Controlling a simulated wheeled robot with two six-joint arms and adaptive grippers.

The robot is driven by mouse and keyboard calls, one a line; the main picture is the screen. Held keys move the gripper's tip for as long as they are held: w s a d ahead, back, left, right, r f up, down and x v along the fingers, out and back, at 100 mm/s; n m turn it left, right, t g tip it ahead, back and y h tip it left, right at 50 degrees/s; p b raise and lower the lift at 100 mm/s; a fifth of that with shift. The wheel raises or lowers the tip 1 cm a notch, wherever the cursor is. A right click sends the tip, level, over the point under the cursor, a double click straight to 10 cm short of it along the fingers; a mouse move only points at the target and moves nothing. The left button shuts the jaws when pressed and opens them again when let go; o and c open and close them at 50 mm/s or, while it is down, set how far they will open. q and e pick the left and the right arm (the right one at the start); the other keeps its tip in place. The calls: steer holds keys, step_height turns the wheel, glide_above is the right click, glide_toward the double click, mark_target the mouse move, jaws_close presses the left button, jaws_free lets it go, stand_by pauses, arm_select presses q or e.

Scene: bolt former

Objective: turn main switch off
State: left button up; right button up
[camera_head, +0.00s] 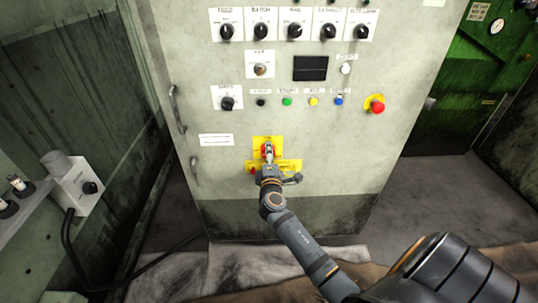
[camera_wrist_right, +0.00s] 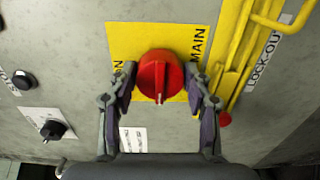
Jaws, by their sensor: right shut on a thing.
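The main switch is a red round knob (camera_wrist_right: 160,75) with a raised grip bar, on a yellow plate (camera_wrist_right: 120,35) lettered MAIN. In the right wrist view the bar runs roughly up and down, with a pale mark at its lower end. Lettering that looks like ON is at the plate's left edge. My right gripper (camera_wrist_right: 160,85) has a finger on each side of the knob and is shut on it. In the head view the right gripper (camera_head: 268,160) covers part of the switch (camera_head: 267,149). My left gripper is not in view.
A yellow lock-out bracket (camera_head: 290,164) sits beside the switch. Above are a row of buttons, a red emergency stop (camera_head: 377,104), dials and a dark screen (camera_head: 310,68). Cabinet handles (camera_head: 178,108) stick out at the left. A grey switch box (camera_head: 78,185) stands at the far left.

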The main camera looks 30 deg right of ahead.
steer(key=o, duration=1.1)
steer(key=shift+o, duration=0.2)
steer(key=v, duration=1.2)
steer(key=shift+f, duration=0.15)
